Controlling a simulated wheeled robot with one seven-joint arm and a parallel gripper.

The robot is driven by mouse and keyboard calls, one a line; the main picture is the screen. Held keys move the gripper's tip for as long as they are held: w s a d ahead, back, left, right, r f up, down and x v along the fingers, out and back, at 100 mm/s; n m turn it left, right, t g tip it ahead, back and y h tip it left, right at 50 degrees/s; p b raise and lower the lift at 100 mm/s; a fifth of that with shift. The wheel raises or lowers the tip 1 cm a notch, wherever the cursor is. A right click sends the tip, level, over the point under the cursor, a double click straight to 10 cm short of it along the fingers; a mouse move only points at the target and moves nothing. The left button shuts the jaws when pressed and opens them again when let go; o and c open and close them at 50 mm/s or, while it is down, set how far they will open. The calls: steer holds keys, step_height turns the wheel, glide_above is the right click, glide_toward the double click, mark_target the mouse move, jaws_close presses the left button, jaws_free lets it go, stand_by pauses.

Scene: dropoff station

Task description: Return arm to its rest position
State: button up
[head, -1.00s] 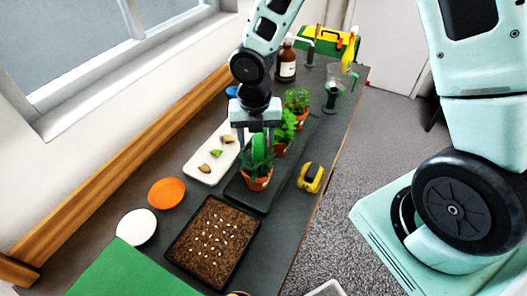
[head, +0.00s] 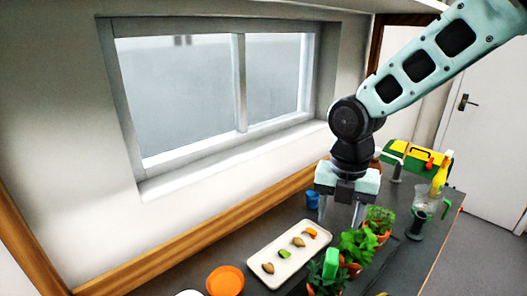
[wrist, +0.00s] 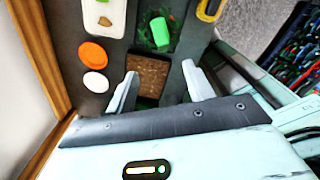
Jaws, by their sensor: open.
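My gripper (head: 340,218) is open and empty, its two fingers pointing down above the workbench (head: 230,257). In the head view it hangs above and behind the front potted plant (head: 328,280), apart from it. A green block-like thing (head: 331,263) sits in that plant's leaves. In the wrist view my gripper (wrist: 160,78) shows its fingers spread, with the soil tray (wrist: 150,76) in line between them, lower down. The green thing (wrist: 160,32) is beyond the fingertips. My upper arm reaches in from the top right of the head view.
More potted plants (head: 358,245) stand behind the front one. A white tray (head: 268,250) holds several small pieces. An orange dish (head: 226,281) is nearer. A jug (head: 424,203) and a yellow-green toolbox (head: 418,157) stand at the back. The window wall borders the bench.

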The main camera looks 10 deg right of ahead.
steer(key=s+a+f+m+b, duration=0.1)
steer(key=s+a+m+b, duration=0.1)
steer(key=s+m, duration=0.7)
steer(key=s+a+f+m+b, duration=0.2)
steer(key=s+a+m+b, duration=0.1)
steer(key=s+m, duration=0.7)
steer(key=shift+s+a+f+m+y, duration=0.3)
steer(key=shift+a+m, duration=0.2)
steer(key=shift+m, duration=1.4)
steer(key=shift+w, duration=0.1)
steer(key=shift+c, duration=0.2)
